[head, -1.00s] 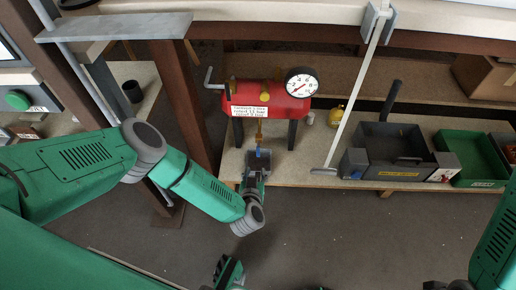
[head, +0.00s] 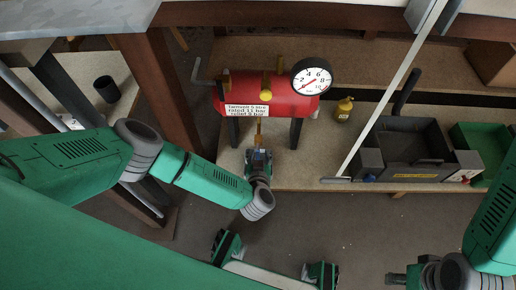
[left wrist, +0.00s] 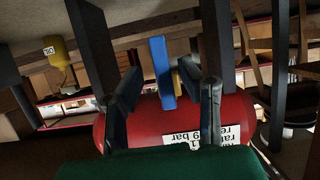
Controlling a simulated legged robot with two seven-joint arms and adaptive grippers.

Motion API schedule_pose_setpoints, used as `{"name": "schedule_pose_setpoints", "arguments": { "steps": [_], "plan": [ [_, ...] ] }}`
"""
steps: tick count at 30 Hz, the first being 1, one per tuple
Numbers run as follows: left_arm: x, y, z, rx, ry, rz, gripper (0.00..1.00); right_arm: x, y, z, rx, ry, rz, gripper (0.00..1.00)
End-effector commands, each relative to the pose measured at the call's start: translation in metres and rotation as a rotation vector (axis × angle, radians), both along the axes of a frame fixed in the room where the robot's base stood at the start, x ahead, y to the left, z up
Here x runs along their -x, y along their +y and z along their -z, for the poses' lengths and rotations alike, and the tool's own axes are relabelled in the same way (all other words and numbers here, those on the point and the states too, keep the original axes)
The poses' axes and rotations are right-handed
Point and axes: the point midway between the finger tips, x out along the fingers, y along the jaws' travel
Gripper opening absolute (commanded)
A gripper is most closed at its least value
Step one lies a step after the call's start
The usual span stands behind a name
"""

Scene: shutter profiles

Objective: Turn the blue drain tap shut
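A red tank (head: 262,96) with a white label stands on dark legs on the low shelf. A brass drain pipe (head: 258,133) comes down from its underside. The blue drain tap handle (left wrist: 162,72) shows upright in the left wrist view, next to a brass part. My left gripper (head: 258,160) is below the tank at the drain. In the left wrist view its fingers (left wrist: 166,105) are apart, with the blue handle between them; I see no clear contact. My right gripper (head: 396,278) is low at the right, far from the tank, its fingers unclear.
A pressure gauge (head: 312,77) is on the tank's right end. A yellow bottle (head: 344,109), a grey toolbox (head: 408,150) and a green bin (head: 483,146) stand to the right. A pale pole (head: 390,95) slants before the shelf. A brown post (head: 180,95) stands left of the tank.

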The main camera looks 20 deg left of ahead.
Motion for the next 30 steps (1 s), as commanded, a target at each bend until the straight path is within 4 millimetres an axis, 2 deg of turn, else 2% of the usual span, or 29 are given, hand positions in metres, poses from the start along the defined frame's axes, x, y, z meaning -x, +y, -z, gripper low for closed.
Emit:
{"name": "schedule_pose_setpoints", "arguments": {
  "steps": [9,12,23,30],
  "plan": [
    [0.0001,0.0005,0.0009,0.0,0.001,-0.001,0.33,0.0004,0.0001,0.0006,0.0,0.001,0.0,0.4],
    [0.0,0.0003,0.0009,0.0,0.001,-0.001,0.0,0.0003,0.0002,0.0006,0.0,0.001,0.0,0.4],
    [0.0004,-0.0006,0.0003,0.016,-0.004,0.001,0.0,0.0002,0.0001,-0.0007,0.0,0.0,0.0,0.4],
    [-0.0011,-0.0026,-0.0018,0.111,-0.035,0.005,0.0,0.0001,0.0001,-0.0069,0.0,0.0,0.0,0.4]
  ]
}}
